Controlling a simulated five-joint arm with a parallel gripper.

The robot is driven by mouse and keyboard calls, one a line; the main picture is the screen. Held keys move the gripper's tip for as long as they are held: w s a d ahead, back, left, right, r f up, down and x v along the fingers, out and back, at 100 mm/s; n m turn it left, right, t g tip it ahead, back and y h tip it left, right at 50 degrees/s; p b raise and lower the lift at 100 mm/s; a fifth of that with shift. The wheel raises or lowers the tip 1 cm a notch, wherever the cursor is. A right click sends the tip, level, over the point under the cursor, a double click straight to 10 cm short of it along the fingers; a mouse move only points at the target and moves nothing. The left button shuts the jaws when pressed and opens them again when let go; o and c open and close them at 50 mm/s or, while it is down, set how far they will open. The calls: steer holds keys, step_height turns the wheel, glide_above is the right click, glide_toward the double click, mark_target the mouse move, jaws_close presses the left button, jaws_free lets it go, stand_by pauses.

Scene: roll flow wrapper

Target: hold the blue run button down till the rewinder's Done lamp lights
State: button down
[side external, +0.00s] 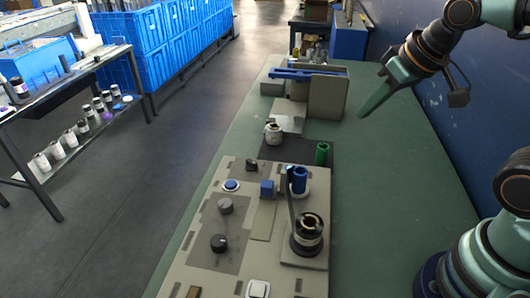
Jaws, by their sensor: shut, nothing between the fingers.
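The blue run button (231,185) is a round button in a pale ring, at the upper left of the machine's dark control panel (205,247). The rewinder (262,222) is a beige plate carrying a blue roll (300,178) and a dark roll with a pale band (308,230). I cannot pick out the Done lamp or tell whether it is lit. My gripper (364,113) is shut and empty. It is in the air over the right side of the bench, well to the right of the button and beyond it, touching nothing.
Dark knobs (219,243) and a white switch (258,289) are also on the machine. A white jar (273,133) and a green cylinder (322,153) stand just beyond it. A grey block-like unit (327,97) stands farther back. The green bench top (390,190) is clear at right.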

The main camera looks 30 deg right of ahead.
steer(key=w+a+f+m+t+y, duration=0.1)
steer(key=w+a+f+m, duration=0.15)
steer(key=w+a, duration=0.75)
steer(key=m+t+y, duration=0.2)
steer(key=y, duration=0.1)
glide_above(234, 186)
step_height(234, 186, down, 8)
steer(key=shift+f, duration=0.1)
steer(key=shift+f, duration=4.35)
steer(key=shift+f, duration=0.15)
steer(key=shift+f, duration=0.25)
